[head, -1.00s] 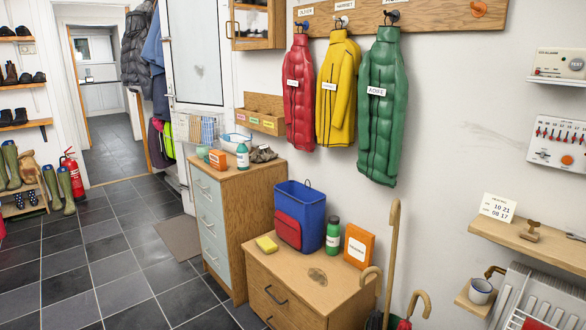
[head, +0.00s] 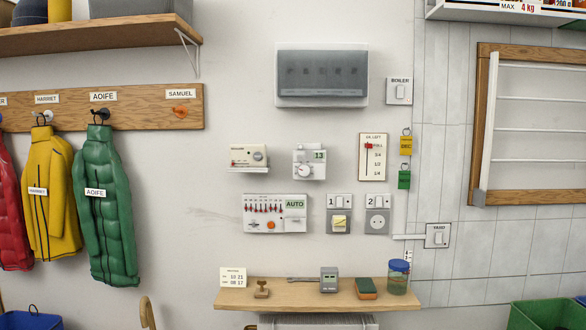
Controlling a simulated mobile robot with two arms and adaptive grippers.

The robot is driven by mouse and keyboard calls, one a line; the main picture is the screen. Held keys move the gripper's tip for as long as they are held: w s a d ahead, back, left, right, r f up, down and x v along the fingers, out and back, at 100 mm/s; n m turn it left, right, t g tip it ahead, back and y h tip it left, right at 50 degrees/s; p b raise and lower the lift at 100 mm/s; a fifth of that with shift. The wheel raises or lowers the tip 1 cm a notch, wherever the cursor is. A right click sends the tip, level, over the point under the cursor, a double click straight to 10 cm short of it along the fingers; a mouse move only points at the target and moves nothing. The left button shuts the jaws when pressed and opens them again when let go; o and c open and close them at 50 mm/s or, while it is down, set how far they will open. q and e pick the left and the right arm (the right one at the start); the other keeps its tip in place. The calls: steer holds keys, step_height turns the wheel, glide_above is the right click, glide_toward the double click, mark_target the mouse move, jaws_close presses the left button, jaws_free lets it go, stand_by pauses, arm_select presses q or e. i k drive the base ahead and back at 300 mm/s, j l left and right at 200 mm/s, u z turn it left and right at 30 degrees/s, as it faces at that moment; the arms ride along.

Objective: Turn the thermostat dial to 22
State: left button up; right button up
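A small white wall unit (head: 309,163) with a round dial (head: 304,170) and a green display (head: 319,155) hangs near the middle of the head view. The display reads 13; the dial's own markings are too small to read. It looks like the thermostat. Neither of my grippers is in view, and nothing covers the wall units.
Around it are a control panel (head: 274,213) marked AUTO, numbered switches 1 and 2, an oil level gauge (head: 373,157) and a grey box (head: 322,76) above. A wooden shelf (head: 325,297) with small items juts out below. Coats (head: 105,205) hang at left.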

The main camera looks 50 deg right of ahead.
mark_target(303, 170)
steer(key=z, duration=1.6)
